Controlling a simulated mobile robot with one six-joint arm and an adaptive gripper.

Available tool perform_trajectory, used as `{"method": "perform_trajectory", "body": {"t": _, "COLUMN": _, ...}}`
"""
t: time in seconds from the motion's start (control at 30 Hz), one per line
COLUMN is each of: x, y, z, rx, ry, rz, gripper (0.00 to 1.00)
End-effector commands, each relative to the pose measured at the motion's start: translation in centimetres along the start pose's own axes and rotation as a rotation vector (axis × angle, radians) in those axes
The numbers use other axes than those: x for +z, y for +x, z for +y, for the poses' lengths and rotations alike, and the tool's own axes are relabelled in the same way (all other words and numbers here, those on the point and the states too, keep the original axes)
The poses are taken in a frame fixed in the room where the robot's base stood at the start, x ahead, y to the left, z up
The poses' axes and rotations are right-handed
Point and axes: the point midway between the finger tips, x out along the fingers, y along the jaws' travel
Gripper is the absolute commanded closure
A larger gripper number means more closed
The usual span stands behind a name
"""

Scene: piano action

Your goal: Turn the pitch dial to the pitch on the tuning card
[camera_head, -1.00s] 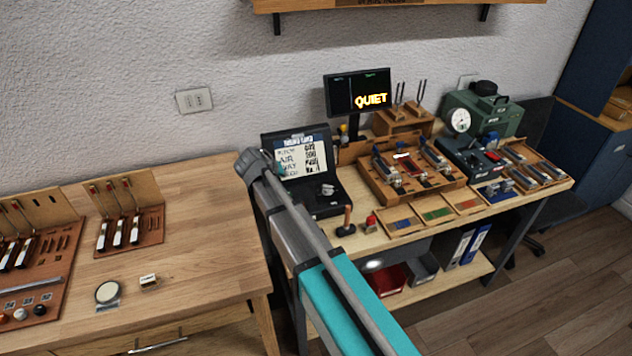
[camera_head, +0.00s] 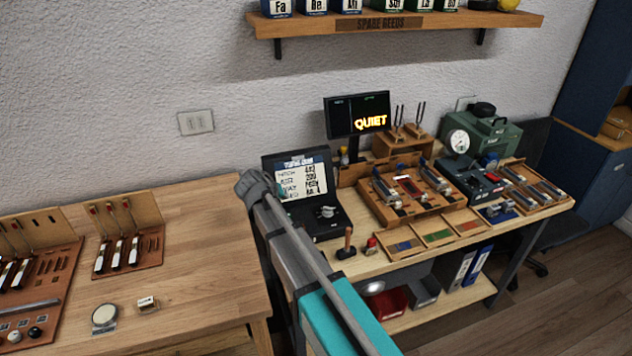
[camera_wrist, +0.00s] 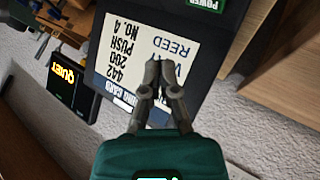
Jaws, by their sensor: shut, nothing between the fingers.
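The tuning card (camera_head: 301,179) is a white sheet in the raised lid of a black case on the right bench. In the wrist view, the card (camera_wrist: 135,50) appears turned over and reads 442, 200, PUSH and NO. 4; in the head view 442 is beside PITCH. A small knob (camera_head: 328,211) sits on the case's base; I cannot tell whether it is the pitch dial. My gripper (camera_wrist: 160,66) is shut and empty, its fingertips in front of the card in the wrist view. In the head view its fingers are not clear at the arm's end.
A screen (camera_head: 357,114) reads QUIET behind the case. A wooden tray (camera_head: 410,213), a small mallet (camera_head: 347,243) and a green machine (camera_head: 490,135) stand to the right. A wooden table (camera_head: 190,265) with tool boards is at left. A shelf (camera_head: 400,27) hangs above.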

Motion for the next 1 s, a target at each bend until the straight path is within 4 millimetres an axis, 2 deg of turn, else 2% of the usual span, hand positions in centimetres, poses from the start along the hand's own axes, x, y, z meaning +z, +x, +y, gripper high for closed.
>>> {"method": "perform_trajectory", "body": {"t": 0.57, "x": 0.0, "y": 0.0, "z": 0.0, "rx": 0.000, "ry": 0.000, "rz": 0.000, "gripper": 1.00}}
{"method": "perform_trajectory", "body": {"t": 0.77, "x": -0.1, "y": 0.1, "z": 0.2, "rx": -0.003, "ry": -0.011, "rz": -0.009, "gripper": 0.67}}
{"method": "perform_trajectory", "body": {"t": 1.0, "x": -0.2, "y": 0.6, "z": 2.1, "rx": -0.040, "ry": -0.113, "rz": -0.081, "gripper": 0.22}}
